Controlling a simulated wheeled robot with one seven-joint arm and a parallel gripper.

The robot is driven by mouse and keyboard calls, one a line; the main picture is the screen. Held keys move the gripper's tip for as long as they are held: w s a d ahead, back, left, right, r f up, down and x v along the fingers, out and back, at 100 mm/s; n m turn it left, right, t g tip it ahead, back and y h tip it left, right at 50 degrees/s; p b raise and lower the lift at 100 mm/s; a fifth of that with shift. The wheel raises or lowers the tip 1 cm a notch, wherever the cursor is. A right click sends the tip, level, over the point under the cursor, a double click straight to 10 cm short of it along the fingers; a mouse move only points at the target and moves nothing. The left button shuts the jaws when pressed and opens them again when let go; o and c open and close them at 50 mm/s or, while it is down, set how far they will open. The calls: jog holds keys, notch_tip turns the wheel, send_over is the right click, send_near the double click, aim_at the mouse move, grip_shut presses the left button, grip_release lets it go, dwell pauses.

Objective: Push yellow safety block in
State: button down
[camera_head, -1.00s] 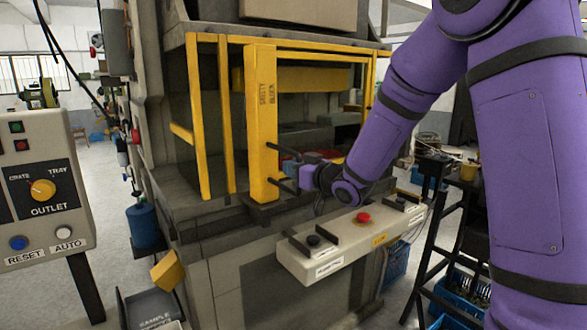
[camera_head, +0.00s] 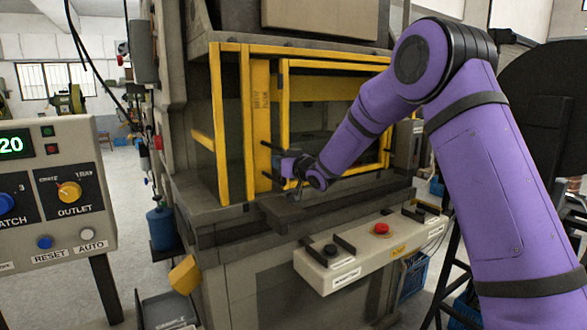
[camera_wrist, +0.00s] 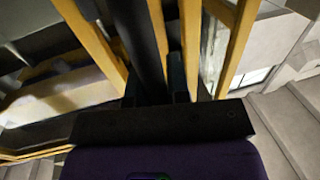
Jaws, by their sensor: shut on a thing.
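The yellow safety block (camera_head: 262,100) stands upright in the press opening, between yellow guard posts. Its face is set back behind the front edge of the guard, and a post partly hides its right side. Two short black bars (camera_head: 270,146) stick out from it towards me. My gripper (camera_head: 284,164) is shut at these bars, seemingly on the block's handle; the exact contact is hidden. In the wrist view a dark bar (camera_wrist: 142,45) runs up from the gripper, with yellow posts on both sides.
The yellow guard frame (camera_head: 221,125) surrounds the opening. A dark ledge (camera_head: 300,210) juts out below my gripper. The button console (camera_head: 365,255) with a red button is lower right.

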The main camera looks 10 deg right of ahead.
aim_at(273, 177)
jog(key=x, duration=0.4)
jog(key=shift+w+d, duration=0.3)
jog(key=shift+d, duration=0.05)
jog(key=shift+w+a, duration=0.1)
jog(key=shift+w, duration=0.15)
jog(key=shift+r, duration=0.15)
jog(key=shift+w, duration=0.1)
jog(key=c, duration=1.1)
grip_release()
jog(key=shift+w+a, duration=0.1)
jog(key=v, duration=1)
jog(key=shift+s+d, duration=0.25)
jog(key=shift+s, duration=0.1)
